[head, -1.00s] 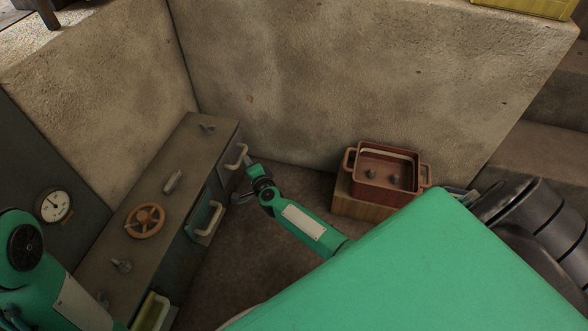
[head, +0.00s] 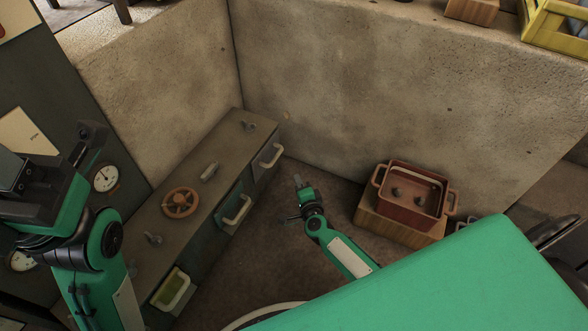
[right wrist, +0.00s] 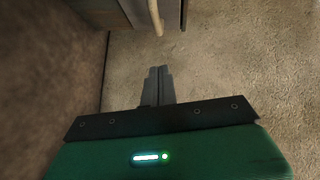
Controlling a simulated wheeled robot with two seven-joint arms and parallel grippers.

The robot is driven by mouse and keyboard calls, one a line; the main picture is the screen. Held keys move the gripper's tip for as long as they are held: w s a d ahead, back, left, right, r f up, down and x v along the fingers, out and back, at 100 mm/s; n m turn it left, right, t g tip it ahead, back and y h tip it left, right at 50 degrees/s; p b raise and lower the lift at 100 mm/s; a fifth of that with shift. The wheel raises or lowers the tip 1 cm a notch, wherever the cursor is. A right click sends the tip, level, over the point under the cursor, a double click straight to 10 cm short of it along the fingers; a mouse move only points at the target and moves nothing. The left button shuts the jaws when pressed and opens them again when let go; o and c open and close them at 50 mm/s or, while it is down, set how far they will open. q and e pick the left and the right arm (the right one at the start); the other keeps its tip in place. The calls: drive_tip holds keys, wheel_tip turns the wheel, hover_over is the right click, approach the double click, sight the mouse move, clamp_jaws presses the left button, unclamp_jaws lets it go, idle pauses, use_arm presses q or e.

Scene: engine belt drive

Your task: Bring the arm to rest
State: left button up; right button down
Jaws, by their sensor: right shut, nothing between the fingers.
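My right gripper (head: 298,181) is at the end of the green arm in the middle of the head view, above the brown floor. Its two fingers are together with nothing between them. In the right wrist view the closed fingers (right wrist: 160,72) point ahead toward a bare, pale brown surface. My left arm (head: 108,245) is bent up at the left edge of the head view. A dark part at its end is cut by the edge, and I cannot make out its fingers.
A low cabinet (head: 150,215) with a handwheel (head: 181,203) and white handles stands left of the right gripper. A red pot (head: 411,195) with several small dark things inside sits on a wooden block (head: 398,228) to the right. A concrete wall (head: 350,90) stands behind.

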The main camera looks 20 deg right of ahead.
drive_tip(key=shift+s+r, duration=0.1)
drive_tip(key=shift+s, duration=0.95)
